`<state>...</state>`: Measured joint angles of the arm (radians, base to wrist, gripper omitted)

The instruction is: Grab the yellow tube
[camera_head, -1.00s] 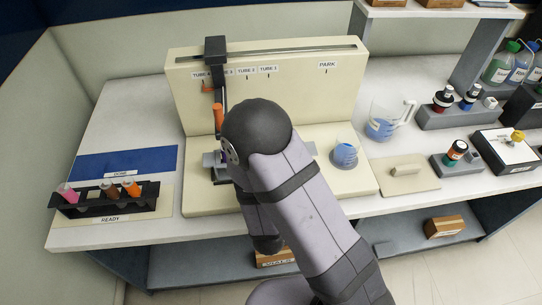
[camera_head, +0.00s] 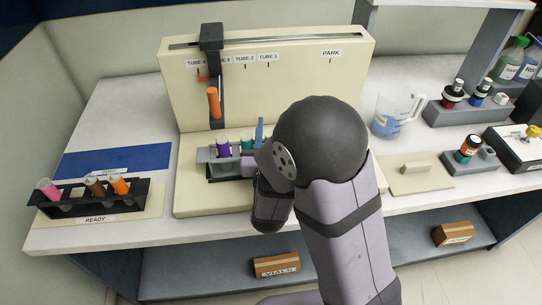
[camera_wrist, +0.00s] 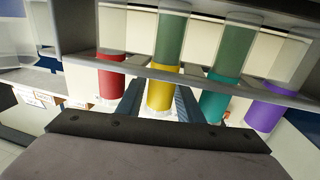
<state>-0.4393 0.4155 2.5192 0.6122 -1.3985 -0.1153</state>
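The yellow tube (camera_wrist: 163,90) stands in the rack (camera_head: 229,174) between a red tube (camera_wrist: 111,77) and a teal tube (camera_wrist: 220,95), with a purple tube (camera_wrist: 264,112) beyond the teal one. In the head view my arm hides the yellow and red tubes; the purple tube (camera_head: 223,147) and teal tube (camera_head: 247,144) show. In the wrist view my gripper (camera_wrist: 158,95) is open, with one blue finger on each side of the yellow tube. I cannot tell whether the fingers touch it.
The rack's grey rail (camera_wrist: 190,78) crosses the tubes. An orange dispenser (camera_head: 213,103) hangs on the upright panel (camera_head: 300,80) above the rack. A black rack (camera_head: 92,201) with several tubes stands at left. A beaker (camera_head: 387,126) is at right.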

